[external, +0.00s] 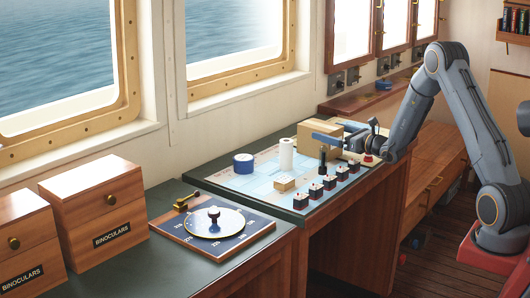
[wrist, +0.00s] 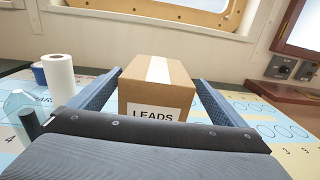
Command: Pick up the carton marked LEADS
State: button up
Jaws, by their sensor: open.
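The LEADS carton (wrist: 157,88) is a brown cardboard box with a pale tape strip on top and a white label reading LEADS. In the wrist view it stands upright between the two blue fingers of my gripper (wrist: 158,92). Gaps show between the carton and the fingers, more clearly on the right. In the external view the carton (external: 325,128) stands on the chart table, partly hidden by my gripper (external: 335,136). My gripper is open around the carton. The carton's lower front is hidden by the gripper body in the wrist view.
A white roll (external: 286,154) and a blue tape roll (external: 243,163) stand left of the carton on the chart (external: 240,182). A small box (external: 284,184), a dark upright cylinder (external: 322,158) and several small dark blocks (external: 315,191) stand nearer. The wall and windows rise behind.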

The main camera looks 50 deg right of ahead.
jog(key=w+p, duration=0.1)
jog(key=w, duration=0.3)
jog(key=shift+w+a+f, duration=0.1)
jog(key=shift+w, duration=0.15)
jog(key=c, duration=1.4)
